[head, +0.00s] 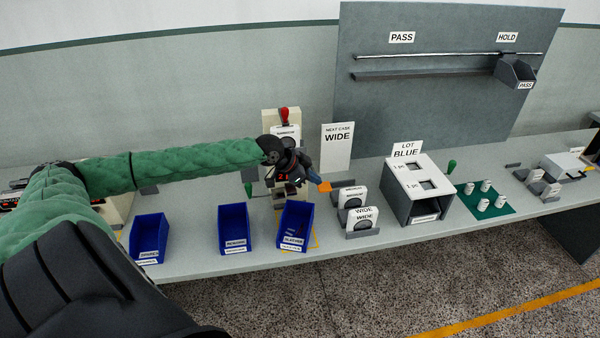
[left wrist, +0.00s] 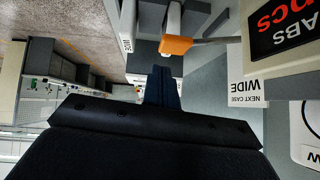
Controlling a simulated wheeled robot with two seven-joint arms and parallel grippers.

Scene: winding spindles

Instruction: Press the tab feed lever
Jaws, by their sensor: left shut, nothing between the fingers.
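The tab feed lever shows its orange tip (head: 324,187) just right of and below my left gripper (head: 307,172) in the head view. In the left wrist view, which is upside down, the orange tip (left wrist: 176,45) is on a grey rod coming from the cream tab machine (left wrist: 285,70). The shut, empty fingers (left wrist: 163,85) point toward the lever there, close to the tip; whether they touch it I cannot tell. In the head view the machine (head: 281,122) stands behind the gripper, partly hidden by my arm. My right gripper is not in view.
Blue bins (head: 150,238) stand along the bench's front edge, one just below the gripper. A white "NEXT CASE WIDE" card (head: 337,148) stands behind. White "WIDE" pieces (head: 361,218) and the grey "LOT BLUE" box (head: 419,190) are to the right.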

